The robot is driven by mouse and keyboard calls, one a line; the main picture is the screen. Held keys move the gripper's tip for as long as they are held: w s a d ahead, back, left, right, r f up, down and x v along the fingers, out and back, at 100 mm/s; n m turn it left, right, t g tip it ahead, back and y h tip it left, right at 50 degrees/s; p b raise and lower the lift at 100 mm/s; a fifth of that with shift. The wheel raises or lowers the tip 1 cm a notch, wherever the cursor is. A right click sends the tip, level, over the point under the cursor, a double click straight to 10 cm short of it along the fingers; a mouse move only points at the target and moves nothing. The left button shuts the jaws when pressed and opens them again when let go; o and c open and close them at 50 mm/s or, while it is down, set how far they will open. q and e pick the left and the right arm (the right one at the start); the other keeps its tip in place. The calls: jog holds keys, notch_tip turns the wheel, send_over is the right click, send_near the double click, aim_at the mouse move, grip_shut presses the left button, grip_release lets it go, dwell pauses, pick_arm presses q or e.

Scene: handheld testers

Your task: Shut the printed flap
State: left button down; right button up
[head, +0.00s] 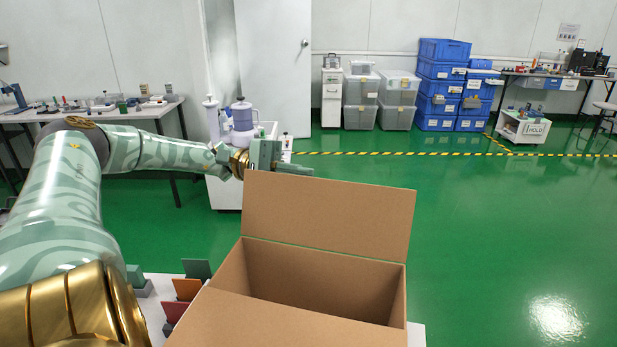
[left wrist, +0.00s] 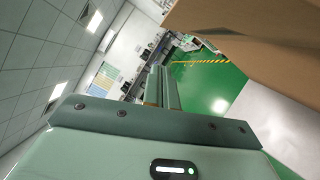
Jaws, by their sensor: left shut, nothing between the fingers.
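An open brown cardboard box (head: 325,285) stands in front of me in the head view. Its far flap (head: 328,216) stands up, leaning back a little. I see no print on the faces turned to me, so I cannot tell which flap is the printed one. My left gripper (head: 305,170) is shut and empty, at the top left corner of the far flap, seemingly just beyond it. In the left wrist view its shut fingers (left wrist: 163,88) point away, with brown cardboard (left wrist: 255,35) to the right. My right gripper is out of view.
The box stands on a pale table (head: 416,335). Small coloured upright pieces (head: 187,289) stand left of the box, under my left arm. The green floor to the right is free.

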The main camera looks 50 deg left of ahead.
aim_at(308, 178)
pick_arm(q)
jog(key=d, duration=0.1)
jog(key=s+d+r+p, duration=0.1)
jog(key=d, duration=0.3)
jog(key=shift+s+r+p, duration=0.35)
jog(key=shift+p, duration=0.05)
